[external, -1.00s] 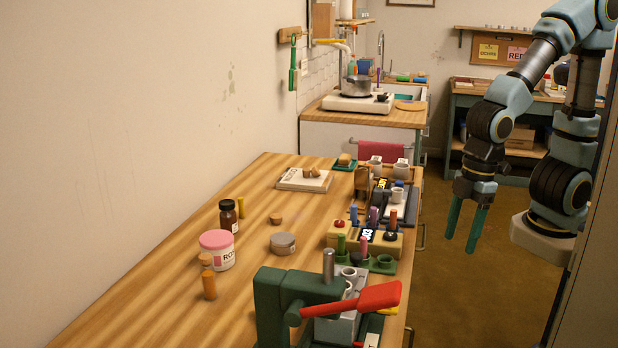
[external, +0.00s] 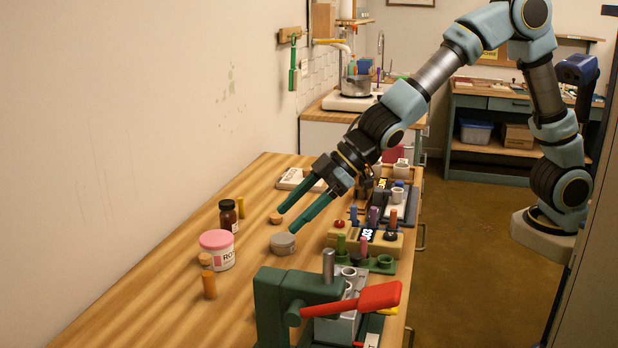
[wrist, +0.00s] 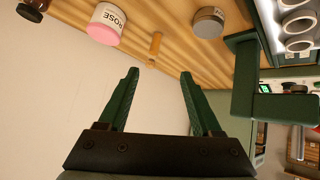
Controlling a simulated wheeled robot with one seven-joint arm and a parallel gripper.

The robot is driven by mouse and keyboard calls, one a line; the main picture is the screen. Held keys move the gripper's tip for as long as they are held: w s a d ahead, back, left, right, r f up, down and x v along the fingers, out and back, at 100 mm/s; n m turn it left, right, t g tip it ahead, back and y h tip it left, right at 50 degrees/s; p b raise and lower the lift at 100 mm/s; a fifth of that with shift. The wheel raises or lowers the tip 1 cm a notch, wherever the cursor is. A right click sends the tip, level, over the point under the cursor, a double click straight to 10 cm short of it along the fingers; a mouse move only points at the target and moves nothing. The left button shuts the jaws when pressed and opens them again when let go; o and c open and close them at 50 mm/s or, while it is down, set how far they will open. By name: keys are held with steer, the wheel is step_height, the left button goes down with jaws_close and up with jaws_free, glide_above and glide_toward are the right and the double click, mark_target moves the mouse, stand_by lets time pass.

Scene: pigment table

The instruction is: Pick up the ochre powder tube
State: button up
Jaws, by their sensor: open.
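An orange-ochre tube (external: 208,285) stands upright on the left side of the wooden table, in front of the pink-lidded ROSE jar (external: 216,250). It also shows in the wrist view as a tube (wrist: 155,45) beyond the fingertips.
A green press (external: 270,310) with a red lever (external: 365,298) stands at the table's front right. Racks with coloured tubes (external: 375,240) line the right edge. Bare tabletop lies at the front left.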

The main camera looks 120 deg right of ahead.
steer(key=w+d+f+n+t+y, duration=0.2)
steer(key=w+d+t+y, duration=0.2)
steer(key=w+d, duration=0.45)
glide_toward(203, 266)
steer(key=w+f, duration=0.1)
steer(key=x, duration=0.1)
steer(key=p+x, duration=0.1)
steer(key=x, duration=0.3)
steer(key=shift+d+f+p, duration=0.1)
steer(key=shift+d+p, duration=0.2)
steer(key=shift+d, duration=0.1)
steer(key=shift+p+x, duration=1.2)
steer(key=shift+x, duration=1.85)
steer(key=shift+c, duration=0.4)
jaws_close()
